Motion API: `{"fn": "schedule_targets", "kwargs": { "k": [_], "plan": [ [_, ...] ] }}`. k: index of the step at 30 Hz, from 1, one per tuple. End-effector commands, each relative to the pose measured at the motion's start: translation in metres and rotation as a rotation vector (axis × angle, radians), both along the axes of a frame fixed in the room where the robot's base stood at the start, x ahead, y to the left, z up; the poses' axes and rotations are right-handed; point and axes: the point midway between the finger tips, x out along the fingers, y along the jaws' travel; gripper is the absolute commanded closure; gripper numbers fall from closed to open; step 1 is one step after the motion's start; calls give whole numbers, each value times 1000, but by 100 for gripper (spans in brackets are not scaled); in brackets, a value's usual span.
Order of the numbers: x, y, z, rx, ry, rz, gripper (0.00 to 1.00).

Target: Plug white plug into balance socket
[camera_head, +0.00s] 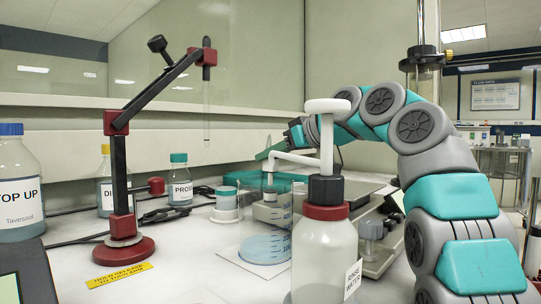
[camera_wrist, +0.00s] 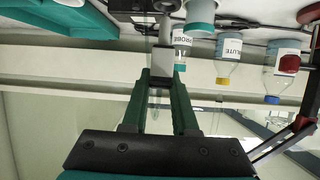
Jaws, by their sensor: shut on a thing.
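In the wrist view my gripper (camera_wrist: 159,80) has its two green fingers closed around a small pale block (camera_wrist: 160,54), which looks like the white plug. A thin grey part runs from the block toward the dark fixture at the top of the picture; I cannot tell whether they touch. A balance-like device with a flat metal pan (camera_head: 358,189) stands behind the bottle. Its socket cannot be made out.
The pump bottle (camera_head: 323,250) stands close in front of my arm. A red-and-black stand (camera_head: 122,185) is at left, with a yellow label (camera_head: 120,275) before it. Labelled bottles (camera_head: 180,182) line the back, with black cables among them.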

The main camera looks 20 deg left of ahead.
Motion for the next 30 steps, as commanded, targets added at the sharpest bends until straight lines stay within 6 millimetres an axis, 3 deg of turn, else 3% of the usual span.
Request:
{"fn": "schedule_targets", "kwargs": {
  "k": [30],
  "plan": [
    [0, 0, -23, 1, 0, 0, 100]
  ]
}}
